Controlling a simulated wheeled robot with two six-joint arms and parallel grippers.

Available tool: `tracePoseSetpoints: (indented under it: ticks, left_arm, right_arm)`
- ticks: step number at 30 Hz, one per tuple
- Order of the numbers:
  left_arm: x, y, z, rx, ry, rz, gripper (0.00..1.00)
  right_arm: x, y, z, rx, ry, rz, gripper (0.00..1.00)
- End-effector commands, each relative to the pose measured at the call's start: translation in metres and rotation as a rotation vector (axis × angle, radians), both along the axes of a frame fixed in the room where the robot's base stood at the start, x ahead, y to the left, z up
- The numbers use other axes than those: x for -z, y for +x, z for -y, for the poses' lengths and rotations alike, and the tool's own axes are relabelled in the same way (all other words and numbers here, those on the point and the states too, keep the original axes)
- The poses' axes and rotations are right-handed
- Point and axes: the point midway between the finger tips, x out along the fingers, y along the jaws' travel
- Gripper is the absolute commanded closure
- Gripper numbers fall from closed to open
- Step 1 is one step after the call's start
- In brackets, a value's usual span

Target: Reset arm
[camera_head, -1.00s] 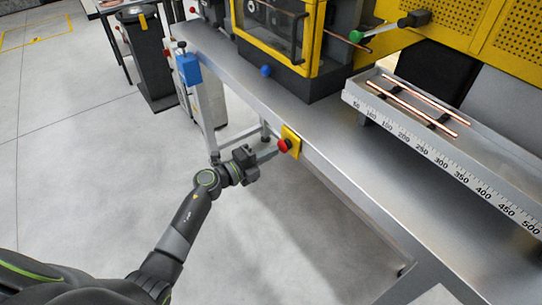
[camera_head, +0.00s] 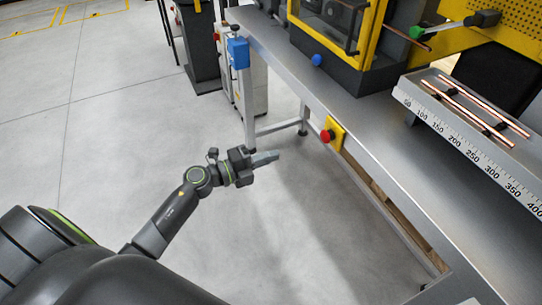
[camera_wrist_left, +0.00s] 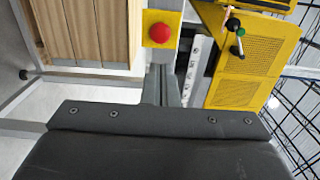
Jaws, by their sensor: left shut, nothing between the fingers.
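My left gripper (camera_head: 266,157) is in the head view, shut and empty, held out over the floor to the left of the workbench. Its fingertips point right, towards the red button (camera_head: 326,136) on its yellow plate (camera_head: 337,134), with a clear gap between. In the left wrist view the shut fingers (camera_wrist_left: 163,88) show just below the red button (camera_wrist_left: 159,33). My right gripper is not in view.
The metal workbench (camera_head: 388,137) runs diagonally beside my left arm, with a leg and lower rails under it. A machine with a yellow frame stands on it. Copper tubes (camera_head: 470,103) lie on a ruled tray at right. Floor at left is clear.

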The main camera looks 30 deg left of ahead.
Motion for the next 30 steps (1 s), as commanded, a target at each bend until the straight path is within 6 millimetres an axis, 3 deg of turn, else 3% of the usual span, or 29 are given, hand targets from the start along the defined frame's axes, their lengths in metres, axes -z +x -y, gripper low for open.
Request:
tracePoseSetpoints:
  ticks: [8, 11, 13, 17, 20, 24, 26, 30]
  left_arm:
    - [0.002, 0.0, -0.001, -0.004, -0.004, -0.004, 1.0]
    - [0.017, 0.001, -0.008, -0.044, -0.054, -0.044, 1.0]
    - [0.042, 0.001, -0.02, -0.114, -0.134, -0.11, 1.0]
    - [0.122, -0.013, -0.056, -0.336, -0.34, -0.305, 1.0]
    - [0.19, -0.039, -0.082, -0.526, -0.479, -0.467, 1.0]
    - [0.279, -0.095, -0.104, -0.777, -0.624, -0.681, 1.0]
    - [0.314, -0.125, -0.109, -0.881, -0.672, -0.772, 1.0]
    - [0.385, -0.206, -0.111, -1.117, -0.763, -0.979, 1.0]
  right_arm:
    - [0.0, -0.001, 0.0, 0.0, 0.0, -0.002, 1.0]
    - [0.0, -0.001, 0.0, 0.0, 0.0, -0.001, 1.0]
    - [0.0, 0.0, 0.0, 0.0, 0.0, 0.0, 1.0]
    - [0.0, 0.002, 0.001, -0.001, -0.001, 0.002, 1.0]
    - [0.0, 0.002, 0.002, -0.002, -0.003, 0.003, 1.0]
    - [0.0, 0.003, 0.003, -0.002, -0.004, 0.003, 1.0]
    - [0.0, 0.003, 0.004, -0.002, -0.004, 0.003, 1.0]
    - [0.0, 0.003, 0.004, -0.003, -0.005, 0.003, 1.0]
